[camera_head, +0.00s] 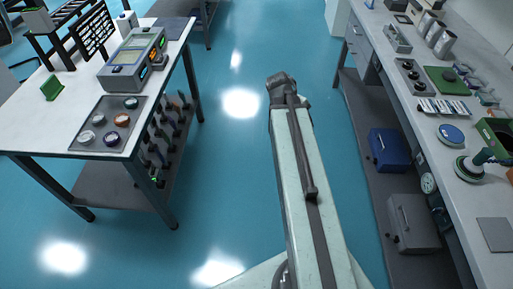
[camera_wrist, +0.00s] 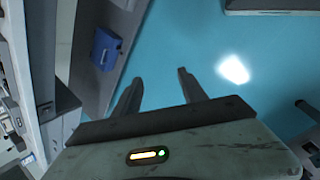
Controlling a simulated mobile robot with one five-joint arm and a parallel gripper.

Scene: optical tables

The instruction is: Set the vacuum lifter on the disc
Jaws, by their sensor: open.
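My gripper shows in the wrist view (camera_wrist: 157,88) with its two fingers spread and nothing between them. Only floor is seen beyond the fingertips. A green-handled tool with a pale round base, which looks like the vacuum lifter (camera_head: 470,169), stands on the right table in the head view. A blue round disc with a light rim (camera_head: 451,134) lies on the same table, just behind the tool and apart from it. I cannot tell for sure that this is the task's disc. My gripper is away from both, over the aisle.
The right table (camera_head: 433,140) also holds a green mat (camera_head: 447,80), a grey plate (camera_head: 495,234) and a green box (camera_head: 497,133). A blue case (camera_head: 390,149) and a grey case (camera_head: 413,222) sit below. The left table (camera_head: 38,125) carries instruments. The aisle floor between is clear.

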